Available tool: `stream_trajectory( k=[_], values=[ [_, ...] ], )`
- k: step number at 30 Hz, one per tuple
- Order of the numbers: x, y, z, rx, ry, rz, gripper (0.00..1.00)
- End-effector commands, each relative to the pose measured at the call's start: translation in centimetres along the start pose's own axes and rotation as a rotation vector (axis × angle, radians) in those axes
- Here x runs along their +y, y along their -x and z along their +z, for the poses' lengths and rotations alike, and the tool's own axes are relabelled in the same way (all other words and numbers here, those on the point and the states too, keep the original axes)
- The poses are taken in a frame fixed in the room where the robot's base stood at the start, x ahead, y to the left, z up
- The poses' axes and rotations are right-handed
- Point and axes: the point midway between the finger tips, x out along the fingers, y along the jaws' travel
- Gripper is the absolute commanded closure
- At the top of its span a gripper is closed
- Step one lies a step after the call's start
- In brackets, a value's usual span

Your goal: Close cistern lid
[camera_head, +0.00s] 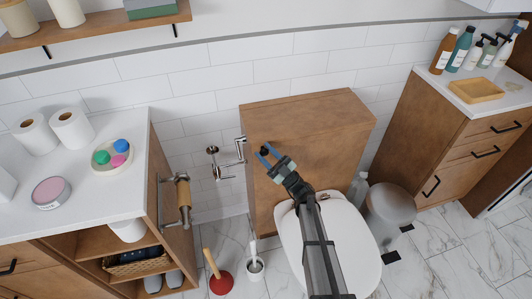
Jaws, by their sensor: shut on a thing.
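The wooden cistern (290,217) stands against the tiled wall behind the white toilet. Its brown wooden lid (318,113) is at the top; I cannot tell from this view whether it lies flush or is tilted. The fingers hide most of the handle. My arm reaches up from the bottom of the picture, over the toilet seat (352,262).
A metal wall holder (228,158) sticks out just left of the cistern. A plunger (220,284) and a toilet brush (255,263) stand on the floor at left. A grey bin (389,212) is right of the toilet. Wooden cabinets flank both sides.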

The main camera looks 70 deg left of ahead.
Motion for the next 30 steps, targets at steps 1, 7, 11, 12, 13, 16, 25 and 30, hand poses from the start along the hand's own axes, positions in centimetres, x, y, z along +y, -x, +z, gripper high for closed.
stream_trajectory(
  k=[1,7,11,12,13,16,25,30],
  values=[
    [-0.7,0.1,1.8,-0.037,-0.006,-0.016,1.00],
    [-0.7,0.1,1.8,-0.036,-0.007,-0.015,0.55],
    [-0.6,0.0,1.8,-0.035,-0.008,-0.015,0.43],
    [-0.5,0.0,1.8,-0.035,-0.008,-0.015,0.43],
    [-0.5,0.0,1.8,-0.035,-0.009,-0.015,0.43],
    [-0.5,-0.1,1.8,-0.035,-0.009,-0.016,0.43],
    [-0.4,-0.1,1.8,-0.033,-0.008,-0.016,0.43],
    [-0.3,1.0,1.7,-0.033,-0.007,-0.015,0.43]
  ],
)
